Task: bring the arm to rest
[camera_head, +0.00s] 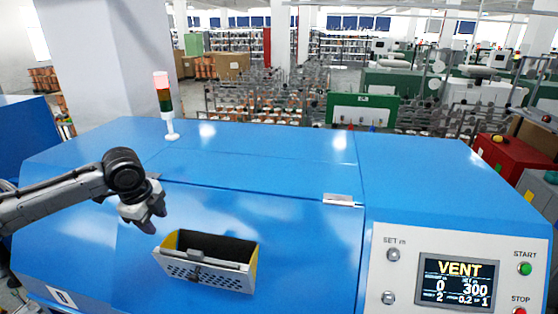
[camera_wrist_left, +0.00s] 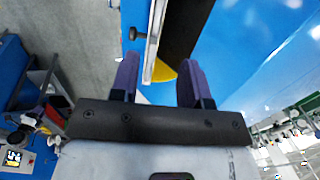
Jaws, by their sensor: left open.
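My left arm (camera_head: 60,196) comes in from the left over the blue machine (camera_head: 270,160). My left gripper (camera_head: 152,217) is open, above and to the left of a perforated metal bin (camera_head: 205,272) with yellow side walls on the machine's front. In the left wrist view the two purple fingers (camera_wrist_left: 157,82) are apart with nothing held between them. The edge of the bin (camera_wrist_left: 155,45) and its yellow side show beyond the fingertips. My right gripper is in neither view.
A control panel (camera_head: 455,270) with a lit screen reading VENT and green and red buttons is at the right. A signal lamp (camera_head: 164,100) stands on the machine top. A small latch plate (camera_head: 342,200) lies near the lid seam. The air above the machine is clear.

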